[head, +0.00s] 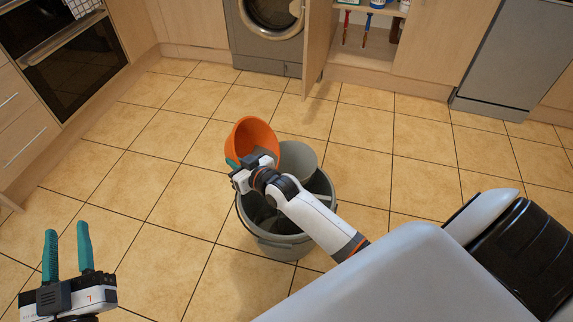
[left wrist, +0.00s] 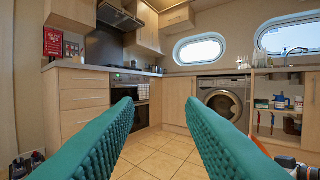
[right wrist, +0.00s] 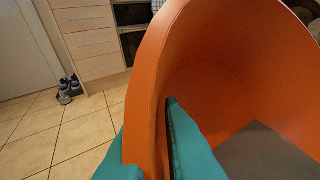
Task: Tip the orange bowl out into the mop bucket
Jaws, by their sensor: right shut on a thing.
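The orange bowl (head: 252,136) is tilted on its side above the back left rim of the grey mop bucket (head: 275,242). My right gripper (head: 243,164) is shut on the bowl's wall. In the right wrist view one finger is outside and one inside the orange bowl (right wrist: 215,65). A grey-brown patch (right wrist: 262,155) shows inside the bowl; I cannot tell if it is contents. A light grey rounded part (head: 299,152) stands at the bucket's back. My right arm hides much of the bucket's opening. My left gripper (head: 68,250) is open and empty at lower left; its fingers also show in the left wrist view (left wrist: 165,110).
The bucket stands on a tiled floor (head: 160,225) with free room around it. An open cupboard door (head: 314,45) juts out behind, beside a shelf with brushes and bottles. A washing machine (head: 266,45) and an oven (head: 65,55) stand at the back and left.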

